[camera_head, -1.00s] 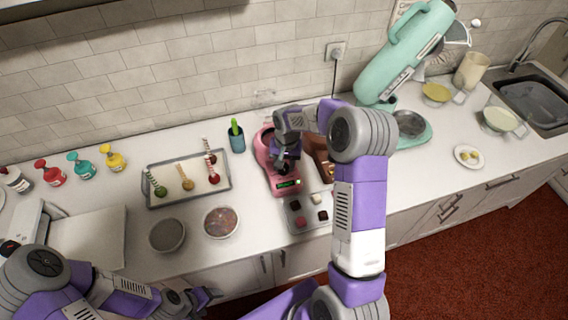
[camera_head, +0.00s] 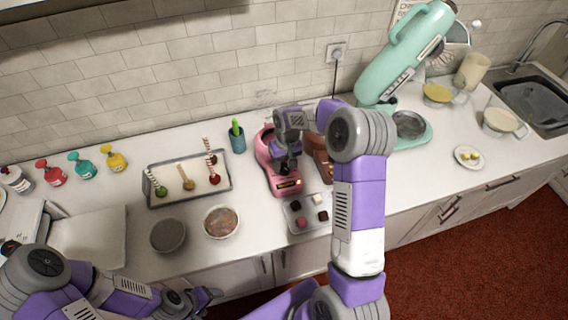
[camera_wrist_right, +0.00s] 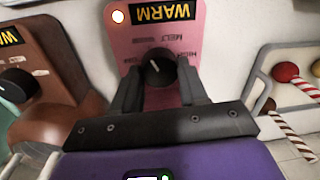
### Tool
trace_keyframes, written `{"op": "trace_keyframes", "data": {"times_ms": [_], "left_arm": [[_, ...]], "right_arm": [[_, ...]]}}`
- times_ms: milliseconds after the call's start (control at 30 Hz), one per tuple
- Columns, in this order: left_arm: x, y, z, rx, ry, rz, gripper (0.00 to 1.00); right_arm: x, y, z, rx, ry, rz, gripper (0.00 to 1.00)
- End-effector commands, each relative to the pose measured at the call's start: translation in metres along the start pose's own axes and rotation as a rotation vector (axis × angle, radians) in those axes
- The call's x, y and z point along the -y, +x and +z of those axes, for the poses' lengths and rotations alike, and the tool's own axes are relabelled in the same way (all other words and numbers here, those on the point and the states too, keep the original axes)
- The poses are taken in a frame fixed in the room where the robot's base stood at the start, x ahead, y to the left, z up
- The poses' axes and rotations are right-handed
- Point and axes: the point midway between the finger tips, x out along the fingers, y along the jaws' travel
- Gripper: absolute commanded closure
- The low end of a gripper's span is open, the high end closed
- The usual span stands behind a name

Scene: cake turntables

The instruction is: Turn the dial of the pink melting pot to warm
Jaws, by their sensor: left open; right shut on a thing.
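The pink melting pot (camera_head: 264,157) stands on the counter, partly hidden by my right arm. In the right wrist view its pink front panel (camera_wrist_right: 130,42) has a black dial (camera_wrist_right: 158,68) with a white pointer line. The lit display (camera_wrist_right: 165,12) above the dial reads WARM in amber, beside a glowing lamp. My right gripper (camera_wrist_right: 160,82) is shut on the dial, one finger on each side; it also shows over the pot in the head view (camera_head: 287,164). My left gripper (camera_head: 207,297) is open and empty, low in front of the counter.
A brown melting pot (camera_wrist_right: 50,85) with its own dial and amber display stands close beside the pink one. A tray of chocolates (camera_head: 315,223) lies in front. A tray of pops (camera_head: 205,198) and two bowls (camera_head: 168,235) stand to the left.

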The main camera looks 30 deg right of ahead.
Motion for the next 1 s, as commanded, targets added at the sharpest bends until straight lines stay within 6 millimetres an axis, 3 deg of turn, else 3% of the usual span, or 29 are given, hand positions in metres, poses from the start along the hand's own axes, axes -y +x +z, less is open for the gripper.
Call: {"op": "trace_keyframes", "data": {"times_ms": [233,267,400,733,1000], "left_arm": [[0.000,0.000,0.000,0.000,0.000,0.000,0.28],[0.000,0.000,0.000,0.000,0.000,0.000,0.28],[0.000,0.000,0.000,0.000,0.000,0.000,0.28],[0.000,0.000,0.000,0.000,0.000,0.000,0.28],[-0.001,-0.001,0.000,0.000,0.000,0.000,0.28]], "right_arm": [[0.000,-0.001,-0.001,-0.003,0.001,0.000,0.88],[0.000,-0.001,-0.001,-0.003,0.001,0.000,0.53],[0.000,-0.001,-0.001,-0.003,0.001,0.000,0.32],[0.000,-0.004,-0.001,-0.003,0.002,0.000,0.32],[0.000,-0.046,-0.001,-0.006,0.002,0.001,0.32]]}}
